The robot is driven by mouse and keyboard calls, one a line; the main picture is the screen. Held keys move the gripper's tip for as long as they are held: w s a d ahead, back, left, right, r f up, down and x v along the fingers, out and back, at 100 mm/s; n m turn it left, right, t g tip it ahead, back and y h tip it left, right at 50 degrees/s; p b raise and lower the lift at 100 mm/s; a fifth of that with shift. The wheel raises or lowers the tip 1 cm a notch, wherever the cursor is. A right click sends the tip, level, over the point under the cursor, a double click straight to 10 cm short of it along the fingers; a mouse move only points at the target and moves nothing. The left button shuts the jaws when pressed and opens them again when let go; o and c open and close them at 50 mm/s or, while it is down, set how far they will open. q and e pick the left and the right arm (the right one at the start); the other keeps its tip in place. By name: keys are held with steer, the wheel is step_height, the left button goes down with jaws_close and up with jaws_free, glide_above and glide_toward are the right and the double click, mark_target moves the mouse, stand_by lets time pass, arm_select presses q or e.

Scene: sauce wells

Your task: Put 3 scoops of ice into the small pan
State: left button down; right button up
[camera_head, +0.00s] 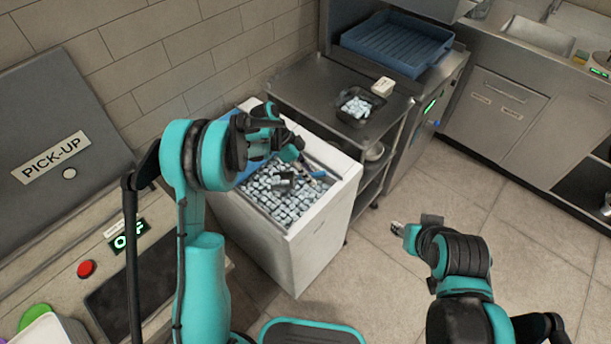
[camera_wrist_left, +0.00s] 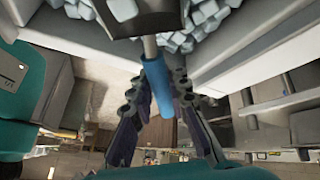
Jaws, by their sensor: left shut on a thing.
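The white ice bin (camera_head: 325,222) is open and full of pale ice cubes (camera_head: 285,205), which also show along the top of the left wrist view (camera_wrist_left: 205,25). My left gripper (camera_head: 298,160) is over the bin, shut on the scoop's blue handle (camera_wrist_left: 153,75). The scoop's dark head (camera_head: 284,182) is at the ice surface; how deep it sits and its load are unclear. The small pan (camera_head: 345,115) is dark, stands on the steel counter behind the bin, and has ice in it. My right gripper (camera_head: 398,229) is over the floor at the right; its fingers are too small to judge.
A small white block (camera_head: 382,87) is beside the pan. A blue rack (camera_head: 398,42) sits on the unit behind. A blue panel (camera_head: 248,171) is at the bin's left side. The pick-up counter (camera_head: 60,245) is at the left. The floor (camera_head: 500,225) at right is clear.

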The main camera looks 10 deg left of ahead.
mark_target(323, 172)
arm_select(q)
steer(key=d+r, duration=0.1)
steer(key=r+p, duration=0.1)
steer(key=shift+w+d+r+y, duration=0.1)
steer(key=shift+d+r+y, duration=0.2)
steer(key=shift+d+y, duration=0.1)
steer(key=shift+w+d+r+y+p, duration=0.1)
steer(key=shift+d+r+y+p, duration=0.5)
steer(key=shift+d+p, duration=0.25)
